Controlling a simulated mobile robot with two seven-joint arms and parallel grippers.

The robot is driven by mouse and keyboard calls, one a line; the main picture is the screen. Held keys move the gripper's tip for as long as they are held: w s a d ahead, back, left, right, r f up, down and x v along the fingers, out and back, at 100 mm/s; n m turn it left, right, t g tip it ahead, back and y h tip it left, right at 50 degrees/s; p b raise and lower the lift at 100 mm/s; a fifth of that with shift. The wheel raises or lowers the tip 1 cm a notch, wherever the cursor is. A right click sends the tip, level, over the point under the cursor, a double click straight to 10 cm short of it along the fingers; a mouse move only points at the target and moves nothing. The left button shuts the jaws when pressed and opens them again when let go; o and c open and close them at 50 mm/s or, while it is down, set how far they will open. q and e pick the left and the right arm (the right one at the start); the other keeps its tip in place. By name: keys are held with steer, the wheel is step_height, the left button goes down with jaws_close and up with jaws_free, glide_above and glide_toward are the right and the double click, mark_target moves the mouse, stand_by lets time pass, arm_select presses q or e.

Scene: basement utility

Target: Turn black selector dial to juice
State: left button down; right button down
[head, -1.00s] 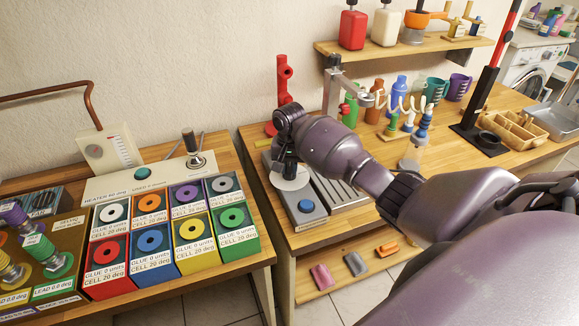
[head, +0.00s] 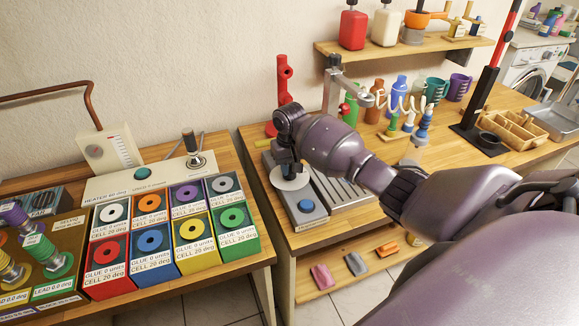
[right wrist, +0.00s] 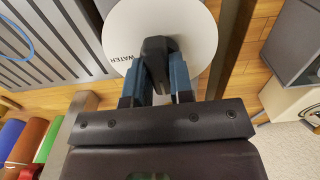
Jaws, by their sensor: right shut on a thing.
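The black selector dial (right wrist: 158,52) is a dark knob on a round white plate (right wrist: 195,25). The word WATER reads upside down at the plate's left; no juice mark shows. My right gripper (right wrist: 157,82) has its blue fingers closed on either side of the knob. In the head view the white plate (head: 290,178) lies at the left end of a metal dispenser base, and my right gripper (head: 288,162) comes down over it. The knob is mostly hidden there by my wrist. My left gripper is not in view.
A blue button (head: 306,206) sits just in front of the plate. The slatted drip tray (head: 342,192) lies right of it, partly under my arm. A red stand (head: 284,82) is behind. A bench with coloured glue boxes (head: 152,248) stands to the left, across a gap.

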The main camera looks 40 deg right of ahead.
mark_target(290, 167)
steer(key=c, duration=1)
jaws_free()
step_height(290, 167, up, 11)
steer(key=shift+b, duration=0.35)
steer(key=shift+f, duration=0.1)
